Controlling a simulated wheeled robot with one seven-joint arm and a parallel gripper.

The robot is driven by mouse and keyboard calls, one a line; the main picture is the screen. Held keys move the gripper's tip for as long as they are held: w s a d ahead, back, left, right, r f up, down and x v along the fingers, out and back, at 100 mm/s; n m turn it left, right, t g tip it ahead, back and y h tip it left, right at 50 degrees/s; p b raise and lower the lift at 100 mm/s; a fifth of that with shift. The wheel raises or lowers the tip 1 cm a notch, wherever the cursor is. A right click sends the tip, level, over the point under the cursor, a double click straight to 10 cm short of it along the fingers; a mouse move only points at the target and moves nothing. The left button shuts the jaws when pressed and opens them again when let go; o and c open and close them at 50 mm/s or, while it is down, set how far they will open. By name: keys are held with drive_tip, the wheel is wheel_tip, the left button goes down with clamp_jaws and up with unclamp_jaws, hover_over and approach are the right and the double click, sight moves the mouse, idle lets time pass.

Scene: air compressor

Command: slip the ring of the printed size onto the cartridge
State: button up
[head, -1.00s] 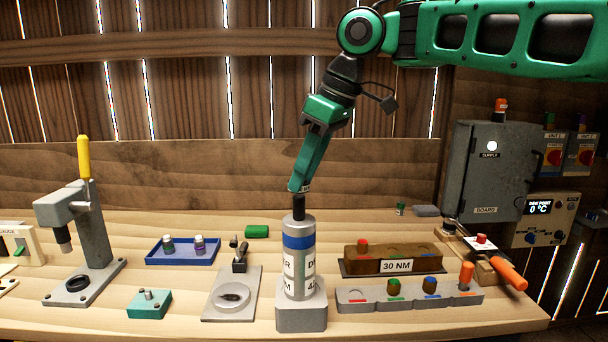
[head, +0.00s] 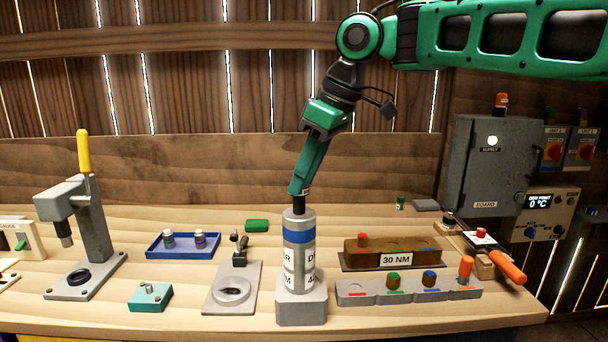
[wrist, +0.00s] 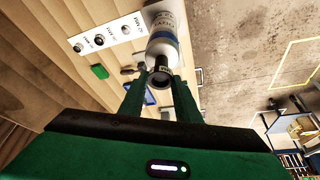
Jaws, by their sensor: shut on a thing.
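The cartridge (head: 299,247), a grey cylinder with a blue band and printed white labels, stands upright in a grey block (head: 301,311). My gripper (head: 299,192) points down and is shut on the dark stem at its top. In the wrist view the stem (wrist: 160,77) sits between the fingertips, with the white label behind it. The print is only partly readable. The wrist view also shows a pale strip (wrist: 122,31) with several round dark pieces and small lettering; I cannot tell whether they are rings. No ring shows around the visible cartridge body, apart from the blue band.
A press (head: 90,230) with a yellow handle stands left. A blue tray (head: 183,255) holds two small jars. A teal block (head: 150,297), a metal plate (head: 218,306) and a grey holder (head: 408,298) with colored pieces lie nearby. A "30 NM" block (head: 356,264) is behind the holder.

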sight(305, 190)
drive_tip(key=shift+f, duration=2)
drive_tip(key=o, duration=1.1)
drive_tip(key=v, duration=1)
drive_tip(key=shift+d+r, duration=0.15)
drive_tip(key=shift+r, duration=0.2)
